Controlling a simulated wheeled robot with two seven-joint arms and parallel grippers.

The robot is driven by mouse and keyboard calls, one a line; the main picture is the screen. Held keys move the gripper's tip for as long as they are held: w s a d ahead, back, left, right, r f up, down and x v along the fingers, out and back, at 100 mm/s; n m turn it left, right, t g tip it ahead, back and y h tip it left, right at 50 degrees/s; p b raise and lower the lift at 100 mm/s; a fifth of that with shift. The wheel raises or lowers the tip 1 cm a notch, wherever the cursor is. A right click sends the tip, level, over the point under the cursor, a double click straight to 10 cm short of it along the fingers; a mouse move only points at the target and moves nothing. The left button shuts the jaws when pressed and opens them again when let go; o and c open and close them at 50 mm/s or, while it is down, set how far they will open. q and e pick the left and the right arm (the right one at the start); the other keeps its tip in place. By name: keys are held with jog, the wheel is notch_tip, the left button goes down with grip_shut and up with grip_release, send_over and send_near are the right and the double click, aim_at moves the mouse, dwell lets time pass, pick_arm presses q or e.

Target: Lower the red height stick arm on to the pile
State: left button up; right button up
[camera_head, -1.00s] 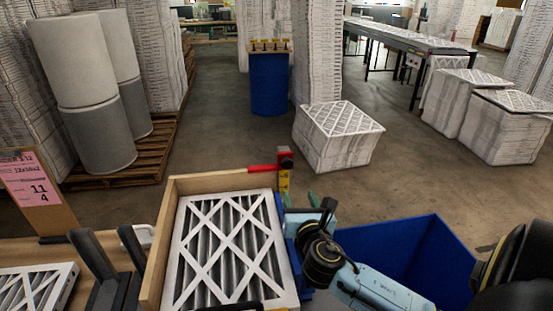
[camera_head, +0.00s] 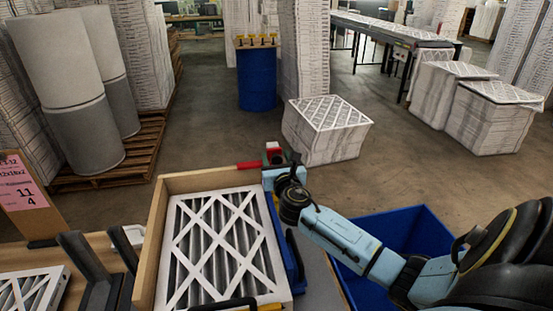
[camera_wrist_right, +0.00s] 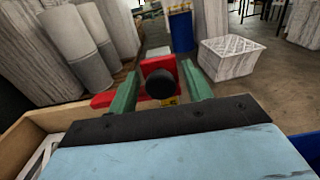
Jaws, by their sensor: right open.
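The red height stick arm (camera_head: 248,165) lies across the far edge of the wooden box (camera_head: 151,240), above the pile of white-framed filters (camera_head: 225,243). Its red head block (camera_head: 273,147) is at the box's far right corner. In the right wrist view the red block (camera_wrist_right: 150,66) with a round black knob (camera_wrist_right: 160,85) shows between two green fingers, and the red arm (camera_wrist_right: 103,100) reaches left. My right gripper (camera_wrist_right: 160,80) is open around the block; contact cannot be told. In the head view my right gripper (camera_head: 280,168) partly hides the stick. My left gripper is not seen.
A blue bin (camera_head: 405,235) stands right of the box, under my right arm. Dark upright prongs (camera_head: 80,255) and another filter (camera_head: 30,290) are at left. A filter stack (camera_head: 327,130) and a blue drum (camera_head: 257,80) stand on the floor beyond.

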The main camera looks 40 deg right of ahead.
jog(key=shift+w+d, duration=0.1)
jog(key=shift+w, duration=0.1)
grip_shut()
notch_tip(320, 180, down, 4)
jog(key=b, duration=0.3)
jog(key=shift+f, duration=0.15)
grip_release()
jog(key=shift+s, duration=0.1)
